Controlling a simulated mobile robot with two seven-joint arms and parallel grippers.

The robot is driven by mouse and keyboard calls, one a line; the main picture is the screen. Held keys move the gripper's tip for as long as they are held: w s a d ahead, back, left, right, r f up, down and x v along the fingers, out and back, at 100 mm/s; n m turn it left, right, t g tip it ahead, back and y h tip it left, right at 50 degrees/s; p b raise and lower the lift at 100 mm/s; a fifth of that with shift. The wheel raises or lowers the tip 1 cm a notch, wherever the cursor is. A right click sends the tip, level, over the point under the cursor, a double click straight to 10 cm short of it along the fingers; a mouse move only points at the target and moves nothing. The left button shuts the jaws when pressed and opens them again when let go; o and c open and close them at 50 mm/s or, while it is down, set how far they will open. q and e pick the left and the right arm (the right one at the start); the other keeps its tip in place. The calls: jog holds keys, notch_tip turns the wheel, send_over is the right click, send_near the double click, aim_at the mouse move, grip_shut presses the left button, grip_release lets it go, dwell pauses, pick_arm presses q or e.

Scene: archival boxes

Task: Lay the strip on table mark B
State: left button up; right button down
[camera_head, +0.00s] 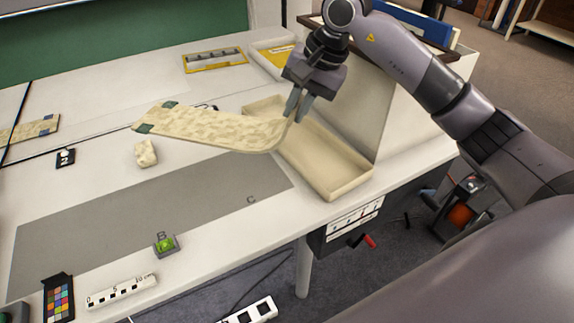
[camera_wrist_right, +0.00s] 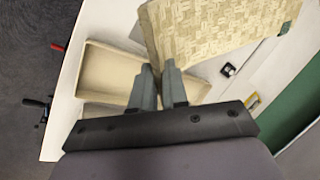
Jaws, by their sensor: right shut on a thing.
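The strip (camera_head: 208,130) is pale, woven-patterned and dark green at its left corners. It also shows in the right wrist view (camera_wrist_right: 215,30). My right gripper (camera_head: 296,112) is shut on its right end, where the strip curves up; the fingertips also show in the right wrist view (camera_wrist_right: 159,72). The strip hangs above the table beside an open cream box (camera_head: 340,183). Table mark B (camera_head: 161,236) is a letter on the grey mat (camera_head: 90,220), front left of the strip. My left gripper is not in view.
A cream block (camera_head: 146,153) lies behind the mat. A scale bar (camera_head: 121,291) and colour chart (camera_head: 59,299) lie in front. The mat's middle is bare. Another strip (camera_head: 35,129) lies far left.

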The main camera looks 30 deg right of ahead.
notch_tip(320, 180, down, 15)
jog(key=shift+f, duration=0.1)
dwell(0.3)
jog(key=shift+f, duration=0.15)
jog(key=c, duration=1.1)
grip_release()
jog(key=shift+c, duration=0.2)
